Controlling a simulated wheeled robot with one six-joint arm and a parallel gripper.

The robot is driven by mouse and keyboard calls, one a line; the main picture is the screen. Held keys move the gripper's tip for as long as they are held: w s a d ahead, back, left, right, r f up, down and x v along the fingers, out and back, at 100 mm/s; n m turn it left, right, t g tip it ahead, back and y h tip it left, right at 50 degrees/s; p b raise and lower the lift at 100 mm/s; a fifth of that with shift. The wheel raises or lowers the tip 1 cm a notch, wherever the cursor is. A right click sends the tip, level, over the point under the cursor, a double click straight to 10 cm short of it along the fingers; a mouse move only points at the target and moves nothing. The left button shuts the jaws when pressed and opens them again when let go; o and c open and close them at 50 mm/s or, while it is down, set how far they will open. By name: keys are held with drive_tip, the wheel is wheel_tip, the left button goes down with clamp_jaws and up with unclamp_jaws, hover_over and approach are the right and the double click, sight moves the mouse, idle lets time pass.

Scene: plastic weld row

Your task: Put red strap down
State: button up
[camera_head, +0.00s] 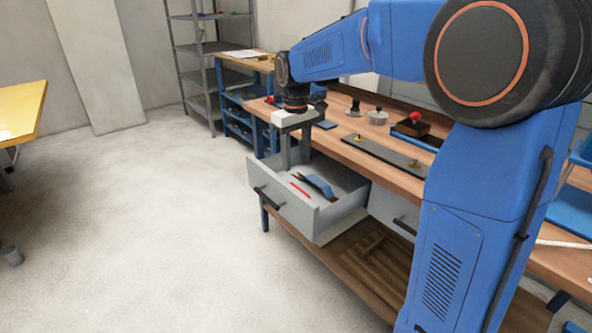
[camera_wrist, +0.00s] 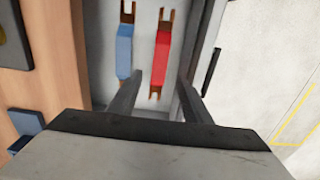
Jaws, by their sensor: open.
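The red strap (camera_head: 299,189) lies in the open grey drawer (camera_head: 283,215), next to a blue strap (camera_head: 318,184). In the wrist view the red strap (camera_wrist: 161,52) has copper-coloured forked ends, and the blue strap (camera_wrist: 124,52) lies to its left, apart from it. My gripper (camera_head: 295,161) points down into the drawer with its fingers apart. In the wrist view its fingertips (camera_wrist: 160,82) stand either side of the near end of the red strap, with a gap on both sides. I cannot tell how high the fingers are above the drawer floor.
The drawer's front wall and handle (camera_wrist: 211,72) are close to the right finger. The wooden bench (camera_head: 345,150) behind holds a dark plate (camera_head: 385,157), a red-knobbed box (camera_head: 411,127) and small parts. Open floor (camera_head: 130,230) lies to the left.

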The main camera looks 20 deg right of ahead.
drive_tip(key=s+d+r+m+t, duration=0.1)
drive_tip(key=s+d, duration=0.1)
drive_tip(key=s, duration=0.6)
drive_tip(key=s+d+r+m+t, duration=0.1)
drive_tip(key=s+d+r, duration=0.15)
drive_tip(key=s, duration=0.55)
drive_tip(key=s+d+f+m+t, duration=0.1)
drive_tip(key=s+f, duration=0.3)
drive_tip(key=s, duration=0.4)
drive_tip(key=s+d+f+m+t, duration=0.1)
drive_tip(key=s+f, duration=0.3)
drive_tip(key=s, duration=0.4)
drive_tip(key=shift+s+d+m+t, duration=0.3)
drive_tip(key=shift+s+d+t, duration=0.1)
drive_tip(key=shift+d, duration=0.2)
